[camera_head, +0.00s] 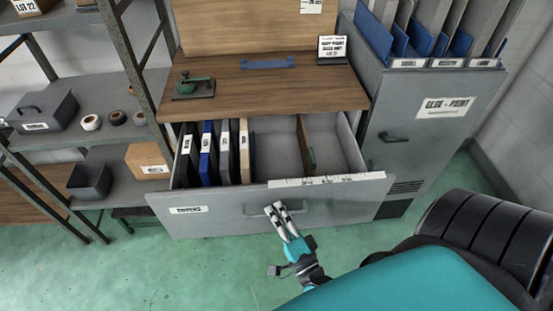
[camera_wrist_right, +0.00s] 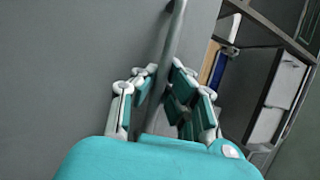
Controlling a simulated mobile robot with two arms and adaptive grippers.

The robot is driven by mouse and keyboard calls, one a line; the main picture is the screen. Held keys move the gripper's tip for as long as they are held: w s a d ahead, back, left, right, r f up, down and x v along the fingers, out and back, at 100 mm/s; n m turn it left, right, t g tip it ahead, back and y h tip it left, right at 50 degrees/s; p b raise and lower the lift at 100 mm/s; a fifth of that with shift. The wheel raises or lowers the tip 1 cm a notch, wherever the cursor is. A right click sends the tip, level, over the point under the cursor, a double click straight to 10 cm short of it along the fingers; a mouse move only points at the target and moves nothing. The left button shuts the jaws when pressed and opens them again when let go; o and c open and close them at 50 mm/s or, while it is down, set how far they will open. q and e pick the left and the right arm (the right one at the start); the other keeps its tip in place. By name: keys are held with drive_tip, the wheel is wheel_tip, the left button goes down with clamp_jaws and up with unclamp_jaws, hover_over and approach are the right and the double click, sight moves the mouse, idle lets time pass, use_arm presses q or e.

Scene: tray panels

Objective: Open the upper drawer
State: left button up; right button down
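The grey upper drawer (camera_head: 225,213) is pulled out of the cabinet under the wooden worktop, with its inside showing. Its front carries a bar handle (camera_head: 307,208), which also shows in the right wrist view (camera_wrist_right: 177,25). My right gripper (camera_head: 275,208) is at the middle of this handle. In the right wrist view its fingers (camera_wrist_right: 163,68) are drawn close together with the bar between them, so it looks shut on the handle. The fingers hide part of the bar. My left gripper is not in view.
Dark, blue and tan binders (camera_head: 208,152) stand in the drawer's left part; a divider (camera_head: 306,145) stands farther right. A green tool (camera_head: 195,87) lies on the worktop (camera_head: 300,95). A shelf rack (camera_head: 90,95) is left, a grey cabinet (camera_head: 420,145) right. Green floor is clear in front.

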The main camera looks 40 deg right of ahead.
drive_tip(key=shift+f, duration=0.2)
drive_tip(key=c, duration=1.7)
unclamp_jaws()
drive_tip(key=shift+o, duration=0.3)
drive_tip(key=v, duration=1.2)
